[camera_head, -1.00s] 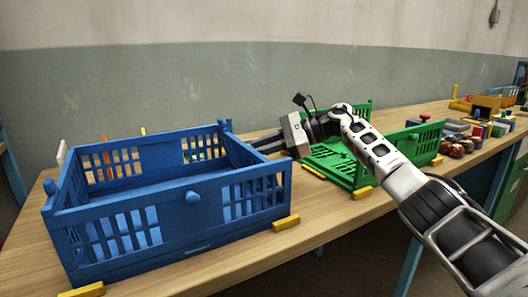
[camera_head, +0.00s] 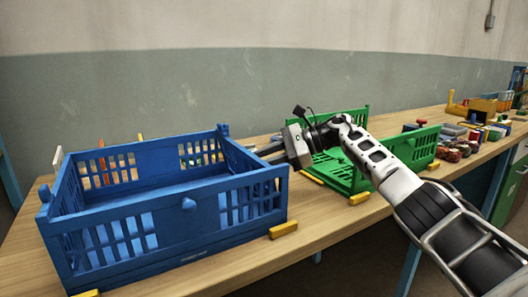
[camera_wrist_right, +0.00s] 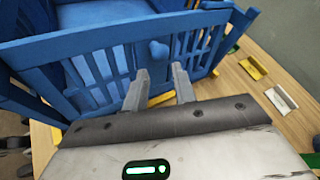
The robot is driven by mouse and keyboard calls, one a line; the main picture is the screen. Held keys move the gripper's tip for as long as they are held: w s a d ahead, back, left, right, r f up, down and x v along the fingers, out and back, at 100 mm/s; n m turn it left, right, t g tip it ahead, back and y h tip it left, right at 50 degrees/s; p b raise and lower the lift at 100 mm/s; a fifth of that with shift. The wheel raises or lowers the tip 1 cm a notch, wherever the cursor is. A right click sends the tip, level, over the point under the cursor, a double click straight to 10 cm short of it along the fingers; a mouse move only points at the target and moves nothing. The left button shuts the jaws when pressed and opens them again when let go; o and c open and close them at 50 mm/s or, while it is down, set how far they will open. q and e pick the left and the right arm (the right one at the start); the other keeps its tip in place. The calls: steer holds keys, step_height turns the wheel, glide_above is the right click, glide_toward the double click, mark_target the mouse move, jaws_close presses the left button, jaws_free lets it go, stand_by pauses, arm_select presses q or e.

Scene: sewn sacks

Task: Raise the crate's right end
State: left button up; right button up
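The blue slatted crate (camera_head: 160,215) rests on the table in the head view, with a knob on its front wall. Lighter blue material shows inside through its slots. My right gripper (camera_head: 268,152) is just outside the crate's right end, reaching in from the right. In the right wrist view, the gripper's two fingers (camera_wrist_right: 159,72) are apart with nothing between them. They point at the crate's right end wall (camera_wrist_right: 110,58), just below its round knob (camera_wrist_right: 158,48). I cannot tell whether the fingertips touch the wall. My left gripper is not in view.
A green crate (camera_head: 418,148) stands behind and beside my right arm. Yellow blocks (camera_head: 283,230) lie on the table along the crate's front. Several small jars and boxes (camera_head: 470,140) stand farther right. A wall closes off the back.

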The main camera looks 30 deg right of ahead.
steer(key=v, duration=1.6)
steer(key=shift+w+r, duration=0.1)
steer(key=shift+r, duration=0.05)
